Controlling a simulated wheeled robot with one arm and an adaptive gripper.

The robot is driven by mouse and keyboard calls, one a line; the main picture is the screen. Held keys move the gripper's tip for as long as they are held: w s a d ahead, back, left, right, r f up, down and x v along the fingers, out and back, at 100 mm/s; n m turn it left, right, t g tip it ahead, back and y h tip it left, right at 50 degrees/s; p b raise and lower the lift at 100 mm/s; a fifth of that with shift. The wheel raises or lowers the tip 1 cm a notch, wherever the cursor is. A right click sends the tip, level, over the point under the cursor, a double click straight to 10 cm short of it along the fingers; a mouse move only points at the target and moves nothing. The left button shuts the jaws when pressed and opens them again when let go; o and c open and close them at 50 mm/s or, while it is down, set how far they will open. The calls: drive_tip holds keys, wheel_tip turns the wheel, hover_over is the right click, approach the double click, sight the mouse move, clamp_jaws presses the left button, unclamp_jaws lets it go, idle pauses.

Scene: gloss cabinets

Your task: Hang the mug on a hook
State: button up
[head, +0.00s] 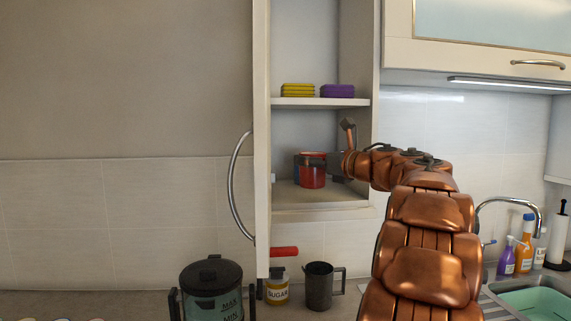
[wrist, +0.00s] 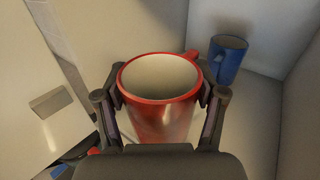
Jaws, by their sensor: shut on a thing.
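A red mug with a pale inside sits between my gripper's fingers in the wrist view (wrist: 160,115). My gripper (wrist: 162,98) is shut on its sides, and the mug's mouth faces the camera. In the head view the red mug (head: 313,175) is upright in the lower compartment of the open wall cabinet, at or just above its floor; contact is unclear. My gripper (head: 333,167) reaches in from the right. The mug's handle (wrist: 191,56) points to the far right in the wrist view. I cannot make out a hook in either view.
A blue mug (wrist: 228,58) stands behind the red one. Yellow (head: 297,90) and purple (head: 337,91) sponges lie on the shelf (head: 320,102) above. The open cabinet door (head: 262,150) is on the left. A kettle (head: 210,285), sugar jar (head: 277,288) and metal mug (head: 320,287) stand below.

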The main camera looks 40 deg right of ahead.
drive_tip(key=shift+w+d+f+p, duration=0.1)
drive_tip(key=shift+w+f+p, duration=0.55)
drive_tip(key=shift+w, duration=0.85)
drive_tip(key=shift+w+a+f+p, duration=0.1)
drive_tip(key=shift+w+f+p, duration=0.5)
drive_tip(key=shift+w, duration=0.95)
drive_tip(key=shift+w+d+f+p, duration=0.1)
drive_tip(key=shift+w+f+p, duration=0.25)
drive_tip(key=shift+w+p, duration=0.85)
drive_tip(key=shift+w+f+b, duration=0.15)
drive_tip(key=shift+w+b, duration=0.15)
drive_tip(key=shift+b, duration=0.05)
drive_tip(key=shift+f+b, duration=0.15)
drive_tip(key=shift+b, duration=0.15)
drive_tip(key=o, duration=1.6)
drive_tip(key=shift+c, duration=0.2)
